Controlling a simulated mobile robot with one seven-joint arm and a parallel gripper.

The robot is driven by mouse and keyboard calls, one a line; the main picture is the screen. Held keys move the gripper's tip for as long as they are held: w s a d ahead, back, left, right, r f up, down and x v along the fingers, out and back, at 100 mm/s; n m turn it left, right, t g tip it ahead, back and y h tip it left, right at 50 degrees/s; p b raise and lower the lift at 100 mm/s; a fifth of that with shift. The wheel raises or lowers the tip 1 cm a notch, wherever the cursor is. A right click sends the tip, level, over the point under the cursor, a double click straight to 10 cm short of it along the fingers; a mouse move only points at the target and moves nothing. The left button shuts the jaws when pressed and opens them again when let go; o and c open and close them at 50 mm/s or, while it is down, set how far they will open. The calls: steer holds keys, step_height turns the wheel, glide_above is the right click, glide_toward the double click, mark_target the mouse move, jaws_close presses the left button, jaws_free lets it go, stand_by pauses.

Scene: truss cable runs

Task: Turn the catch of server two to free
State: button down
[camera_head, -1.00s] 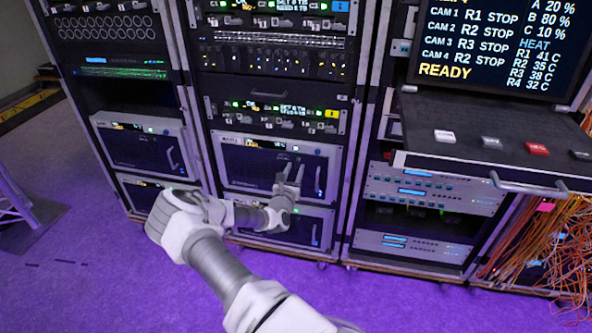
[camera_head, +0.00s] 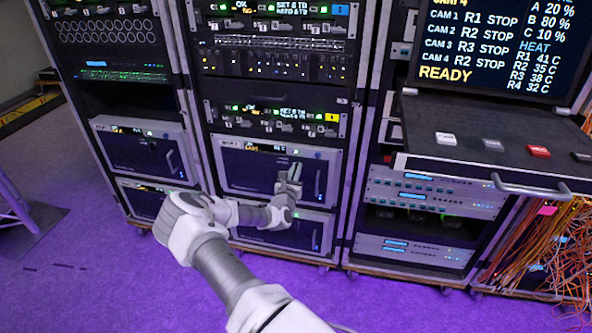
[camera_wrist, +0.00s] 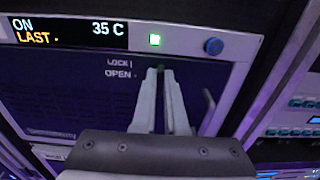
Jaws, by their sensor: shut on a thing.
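The server (camera_head: 243,172) in the middle rack has a dark front panel in a pale frame. It fills much of the wrist view (camera_wrist: 70,85), where its display (camera_wrist: 65,33) reads ON, LAST and 35 C. The marks LOCK and OPEN (camera_wrist: 118,74) are printed on the panel. My gripper (camera_head: 292,170) is at the upper right of this panel. In the wrist view its fingertips (camera_wrist: 160,72) are nearly together beside those marks, shut on the small catch. The fingers hide most of the catch, so I cannot tell which mark it points to.
Another server (camera_head: 290,232) is below. A shelf (camera_head: 490,150) juts out at the right. The purple floor in front is clear.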

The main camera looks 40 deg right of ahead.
steer(key=shift+n+p, duration=0.3)
steer(key=shift+p, duration=0.05)
steer(key=n+p, duration=0.2)
steer(key=n, duration=0.6)
steer(key=n+p, duration=0.3)
steer(key=n, duration=0.6)
steer(key=shift+w+a+f, duration=0.15)
steer(key=shift+n, duration=0.4)
steer(key=c, duration=0.9)
jaws_free()
steer(key=shift+c, duration=0.2)
